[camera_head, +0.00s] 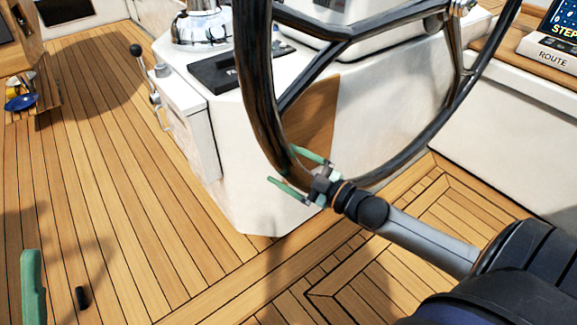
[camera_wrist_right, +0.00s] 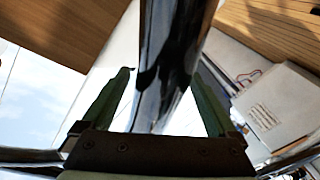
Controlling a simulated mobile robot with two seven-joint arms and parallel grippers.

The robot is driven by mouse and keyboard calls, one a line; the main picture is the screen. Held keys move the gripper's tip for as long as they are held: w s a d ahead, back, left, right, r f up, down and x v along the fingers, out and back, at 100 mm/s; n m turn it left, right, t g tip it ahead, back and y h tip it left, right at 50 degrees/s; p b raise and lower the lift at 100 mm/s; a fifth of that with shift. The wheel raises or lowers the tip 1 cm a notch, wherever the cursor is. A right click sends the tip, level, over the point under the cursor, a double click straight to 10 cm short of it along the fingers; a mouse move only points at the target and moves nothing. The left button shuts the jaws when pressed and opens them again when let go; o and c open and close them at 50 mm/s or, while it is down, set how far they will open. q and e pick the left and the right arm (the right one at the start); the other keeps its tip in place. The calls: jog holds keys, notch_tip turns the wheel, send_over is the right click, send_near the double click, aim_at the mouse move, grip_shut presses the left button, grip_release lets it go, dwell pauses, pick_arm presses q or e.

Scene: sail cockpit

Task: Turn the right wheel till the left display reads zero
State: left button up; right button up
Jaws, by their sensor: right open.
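The black-rimmed steering wheel (camera_head: 257,80) fills the upper middle of the head view, with dark spokes; its top is cut off. My right gripper (camera_head: 292,168) is at the lower left part of the rim, its green fingers apart. In the right wrist view the glossy dark rim (camera_wrist_right: 168,65) runs between the two fingers of my right gripper (camera_wrist_right: 165,85), with gaps beside it, so they are not closed on it. One green finger of my left gripper (camera_head: 33,287) shows at the bottom left corner, away from the wheel. No display reading can be made out.
A white pedestal (camera_head: 270,165) stands behind the wheel, with a lever (camera_head: 150,85) on its left side. A blue object (camera_head: 20,102) is at far left. The wooden deck (camera_head: 110,190) at left is mostly clear.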

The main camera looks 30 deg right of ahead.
grip_shut()
dwell(0.6)
